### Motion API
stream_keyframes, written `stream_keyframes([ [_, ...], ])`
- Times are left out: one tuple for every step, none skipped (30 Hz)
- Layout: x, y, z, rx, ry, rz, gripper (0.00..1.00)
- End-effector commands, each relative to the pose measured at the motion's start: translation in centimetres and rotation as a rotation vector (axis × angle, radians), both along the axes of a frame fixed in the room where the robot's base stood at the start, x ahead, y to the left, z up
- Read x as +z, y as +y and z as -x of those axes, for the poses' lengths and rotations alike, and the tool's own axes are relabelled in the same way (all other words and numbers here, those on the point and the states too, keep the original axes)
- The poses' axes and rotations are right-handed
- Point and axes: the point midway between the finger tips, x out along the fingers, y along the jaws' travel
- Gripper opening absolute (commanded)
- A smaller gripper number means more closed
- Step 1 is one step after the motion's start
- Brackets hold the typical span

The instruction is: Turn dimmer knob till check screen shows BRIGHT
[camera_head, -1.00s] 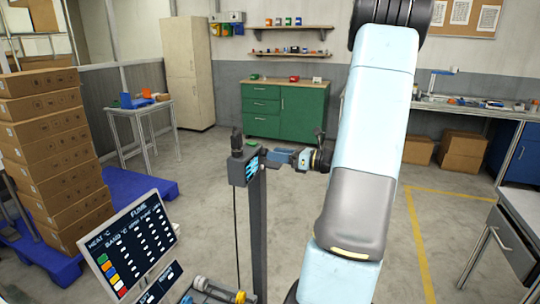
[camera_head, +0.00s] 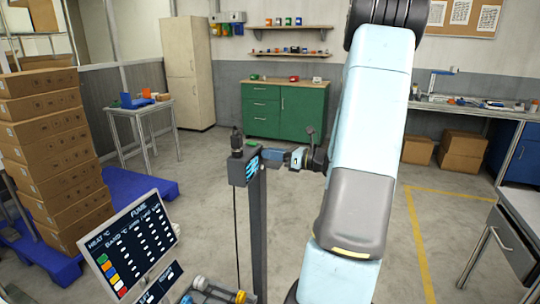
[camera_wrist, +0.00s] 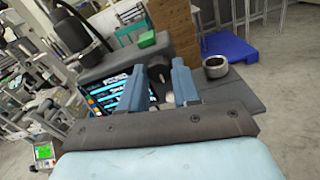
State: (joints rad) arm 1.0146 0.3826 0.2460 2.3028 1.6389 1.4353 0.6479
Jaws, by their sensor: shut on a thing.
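A dark control box (camera_head: 238,170) stands on a post left of my arm. Its lit face with cyan marks (camera_head: 253,168) is seen at a slant, and its words cannot be read. The wrist view shows a lit screen with pale text (camera_wrist: 103,97), partly behind a finger and too small to read. My gripper (camera_head: 270,154) reaches the box from the right. In the wrist view its two blue fingers (camera_wrist: 157,68) stand on either side of a dark round knob (camera_wrist: 158,78), which they grip. The knob's marking and angle are mostly hidden.
A tilted board headed HEAT and FUME (camera_head: 130,245) stands at the lower left, with coloured squares. Stacked boxes (camera_head: 45,150) sit on a blue pallet behind it. In the wrist view a silver ring-shaped part (camera_wrist: 216,67) and a green block (camera_wrist: 147,39) lie near the fingers.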

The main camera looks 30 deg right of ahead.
Motion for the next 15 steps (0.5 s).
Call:
stream_keyframes([
  [0.00,-0.01,0.01,0.000,0.000,0.000,0.12],
  [0.00,-0.01,0.01,0.000,0.000,0.000,0.09],
  [0.00,-0.01,0.01,0.000,0.000,0.000,0.05],
  [0.00,-0.01,0.01,0.000,0.000,0.000,0.02],
  [0.00,-0.01,0.01,0.000,0.000,0.000,0.01],
  [0.00,-0.01,0.01,0.000,-0.001,0.002,0.01],
  [-0.01,0.00,0.01,0.000,-0.004,0.005,0.01],
  [-0.01,0.00,0.02,0.000,-0.009,0.011,0.01],
  [-0.01,0.00,0.02,0.000,-0.019,0.024,0.01],
  [-0.02,0.00,0.02,0.000,-0.028,0.038,0.01],
  [-0.02,0.00,0.02,0.000,-0.038,0.050,0.01],
  [-0.01,0.03,0.02,0.000,-0.050,0.066,0.01],
  [-0.01,0.04,0.02,0.000,-0.060,0.076,0.01],
  [-0.01,0.04,0.02,0.000,-0.067,0.085,0.01],
  [0.00,0.03,0.03,0.000,-0.074,0.095,0.01],
])
